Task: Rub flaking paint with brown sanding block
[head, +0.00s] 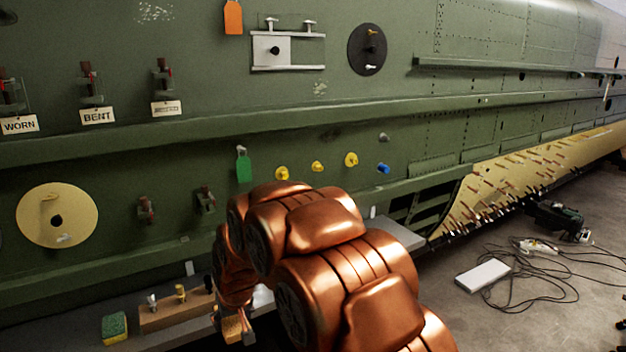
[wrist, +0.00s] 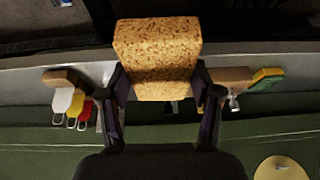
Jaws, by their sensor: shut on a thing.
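The brown sanding block (wrist: 157,55) is speckled and sits between the two fingers of my gripper (wrist: 163,90) in the wrist view. My gripper is shut on it. In the head view my gripper (head: 240,314) is low by the grey ledge, partly hidden by my copper arm, and a bit of the block (head: 231,329) shows there. Pale speckled patches like flaking paint show on the green fuselage skin, one at the top left (head: 155,11) and a small one below the white bracket (head: 320,88). The gripper is well below both patches.
A green and yellow sponge (head: 114,327) and a wooden holder with fittings (head: 176,308) stand on the ledge. Labelled clamps, a yellow disc (head: 57,216) and knobs protrude from the skin. Cables (head: 530,285) lie on the floor.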

